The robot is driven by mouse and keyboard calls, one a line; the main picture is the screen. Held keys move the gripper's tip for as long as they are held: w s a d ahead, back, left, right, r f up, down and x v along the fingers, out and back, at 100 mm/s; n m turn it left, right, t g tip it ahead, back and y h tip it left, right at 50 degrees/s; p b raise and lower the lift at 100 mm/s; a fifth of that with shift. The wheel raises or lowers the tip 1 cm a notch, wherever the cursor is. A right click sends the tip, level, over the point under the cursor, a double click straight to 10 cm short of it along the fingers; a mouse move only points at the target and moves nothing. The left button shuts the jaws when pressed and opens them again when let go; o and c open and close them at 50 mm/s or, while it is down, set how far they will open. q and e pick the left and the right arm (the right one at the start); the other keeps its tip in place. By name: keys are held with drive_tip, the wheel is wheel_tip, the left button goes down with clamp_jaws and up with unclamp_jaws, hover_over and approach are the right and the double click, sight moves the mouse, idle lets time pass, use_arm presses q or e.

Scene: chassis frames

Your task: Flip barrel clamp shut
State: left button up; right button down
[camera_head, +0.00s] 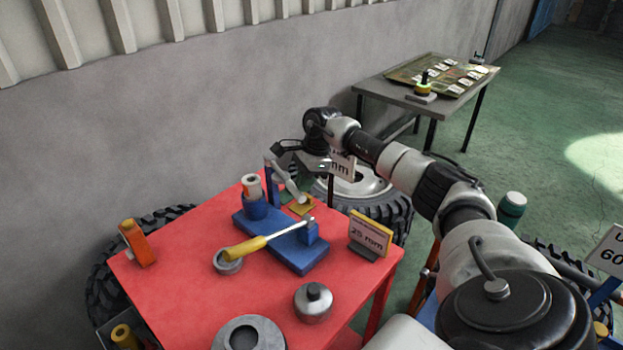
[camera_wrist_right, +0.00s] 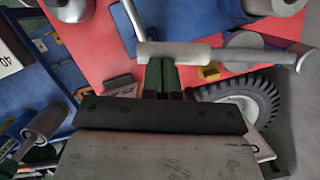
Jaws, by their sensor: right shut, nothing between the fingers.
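The blue barrel clamp base (camera_head: 290,249) lies on the red table. A pale cylinder (camera_head: 252,184) stands in its blue cup (camera_head: 256,208). A yellow-handled lever (camera_head: 245,249) with a pale rod lies slantwise across the base. A pale grey bar (camera_head: 288,182) is tilted above the table behind the base; the bar shows in the right wrist view (camera_wrist_right: 210,53) across my fingertips. My right gripper (camera_head: 290,186) is shut and empty, close to this bar. Its green fingers show in the wrist view (camera_wrist_right: 160,76); whether they touch the bar, I cannot tell. My left gripper is not in view.
The red table (camera_head: 185,290) also bears an orange block (camera_head: 137,243), a "25 mm" sign (camera_head: 370,234), a metal knobbed weight (camera_head: 313,303) and a grey ring (camera_head: 248,334). Tyres (camera_head: 378,209) stand behind it. A grey table with a tray (camera_head: 440,68) is farther back.

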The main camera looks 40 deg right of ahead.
drive_tip(key=w+a+m+t+h+b, duration=0.2)
drive_tip(key=w+a+m+h+b, duration=0.1)
drive_tip(key=w+a+m, duration=1.1)
drive_tip(key=shift+a+b, duration=0.6)
drive_tip(key=shift+b, duration=0.05)
drive_tip(key=shift+d, duration=0.1)
